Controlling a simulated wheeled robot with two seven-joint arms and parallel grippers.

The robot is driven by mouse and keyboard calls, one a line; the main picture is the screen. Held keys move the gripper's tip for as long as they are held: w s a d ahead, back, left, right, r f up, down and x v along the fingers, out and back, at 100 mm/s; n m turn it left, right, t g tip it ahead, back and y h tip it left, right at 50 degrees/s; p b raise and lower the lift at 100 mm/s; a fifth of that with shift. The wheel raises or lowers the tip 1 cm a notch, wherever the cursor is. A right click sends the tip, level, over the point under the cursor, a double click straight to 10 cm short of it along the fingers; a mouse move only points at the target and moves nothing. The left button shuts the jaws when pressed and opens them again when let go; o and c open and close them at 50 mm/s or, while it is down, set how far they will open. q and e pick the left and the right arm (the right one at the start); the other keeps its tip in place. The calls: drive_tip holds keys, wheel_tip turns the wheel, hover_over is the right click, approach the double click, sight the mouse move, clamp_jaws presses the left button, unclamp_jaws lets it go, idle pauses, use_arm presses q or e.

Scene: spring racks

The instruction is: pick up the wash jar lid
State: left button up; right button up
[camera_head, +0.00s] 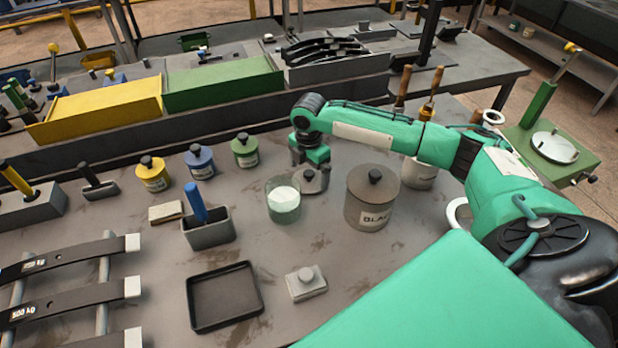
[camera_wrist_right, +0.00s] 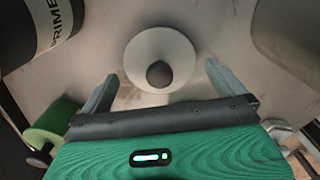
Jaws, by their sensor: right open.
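A round grey lid with a dark knob, which I take for the wash jar lid (camera_head: 315,184), lies on the bench between an open glass jar (camera_head: 283,213) with whitish contents and a large grey jar labelled BLACK (camera_head: 372,205). My right gripper (camera_head: 310,166) is above the lid and partly hides it. In the right wrist view the lid (camera_wrist_right: 140,52) appears whole, its knob roughly midway across between the fingers. The right gripper (camera_wrist_right: 160,86) is open and empty, its fingers apart on either side. My left gripper is not in view.
A jar labelled PRIMER or similar (camera_wrist_right: 48,28) shows at the wrist view's upper left. Yellow (camera_head: 153,177), blue (camera_head: 200,163) and green (camera_head: 245,152) pots stand left of the gripper. A black tray (camera_head: 224,297) and a small knobbed block (camera_head: 306,284) lie nearer.

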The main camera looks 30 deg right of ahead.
drive_tip(key=shift+f, duration=0.85)
drive_tip(key=c, duration=0.9)
drive_tip(key=shift+o, duration=0.2)
drive_tip(key=shift+r, duration=0.1)
